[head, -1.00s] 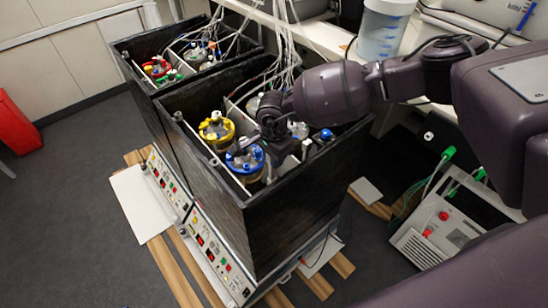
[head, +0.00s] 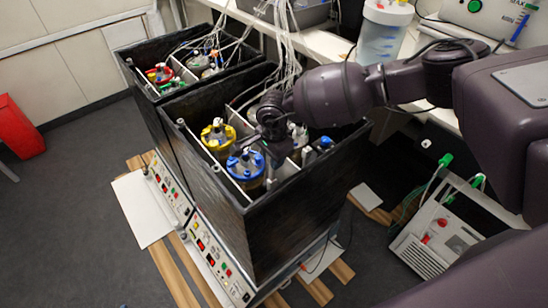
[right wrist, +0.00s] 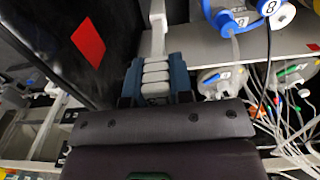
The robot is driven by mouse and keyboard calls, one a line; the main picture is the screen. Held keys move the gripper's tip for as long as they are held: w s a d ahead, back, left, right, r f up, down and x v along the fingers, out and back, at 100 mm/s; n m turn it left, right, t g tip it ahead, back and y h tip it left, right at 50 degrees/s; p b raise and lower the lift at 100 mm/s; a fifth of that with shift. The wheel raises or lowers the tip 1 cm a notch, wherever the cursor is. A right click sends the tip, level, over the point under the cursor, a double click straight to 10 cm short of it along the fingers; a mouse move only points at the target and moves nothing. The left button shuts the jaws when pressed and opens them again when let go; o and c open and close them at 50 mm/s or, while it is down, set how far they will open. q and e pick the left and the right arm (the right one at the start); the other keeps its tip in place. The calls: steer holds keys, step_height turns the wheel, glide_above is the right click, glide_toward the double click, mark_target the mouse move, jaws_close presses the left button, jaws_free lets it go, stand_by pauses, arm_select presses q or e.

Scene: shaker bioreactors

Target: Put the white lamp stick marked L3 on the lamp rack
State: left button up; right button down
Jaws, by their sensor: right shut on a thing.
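My right gripper (head: 274,150) reaches down into the nearer black box, beside the blue-topped vessel (head: 245,164). In the right wrist view its two blue-grey fingers (right wrist: 157,82) are shut on a pale, narrow stick (right wrist: 157,40), which runs on beyond the fingertips along the dark box wall. I take it as the lamp stick; no L3 mark can be read. In the head view the stick is mostly hidden by the gripper and too small to make out surely. I cannot pick out the lamp rack for certain. My left gripper is not in view.
The nearer black box (head: 290,215) has high walls and a pale divider. A yellow-topped vessel (head: 217,135) stands behind the blue-topped one. White tubes (head: 287,60) hang close to my right arm. A second black box (head: 150,115) stands behind. A clear container (head: 383,35) stands on the bench.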

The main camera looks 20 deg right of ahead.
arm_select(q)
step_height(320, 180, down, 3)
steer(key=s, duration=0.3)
arm_select(e)
steer(key=shift+w+r+p, duration=0.1)
steer(key=shift+r+p, duration=0.3)
steer(key=shift+r, duration=0.5)
steer(key=shift+r+p, duration=0.85)
steer(key=shift+r, duration=0.8)
step_height(320, 180, up, 2)
steer(key=shift+p, duration=0.45)
steer(key=shift+r+p, duration=1.15)
steer(key=shift+r, duration=1.15)
arm_select(q)
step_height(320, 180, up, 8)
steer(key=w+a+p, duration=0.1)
steer(key=p, duration=0.1)
arm_select(e)
step_height(320, 180, up, 4)
steer(key=shift+r, duration=0.15)
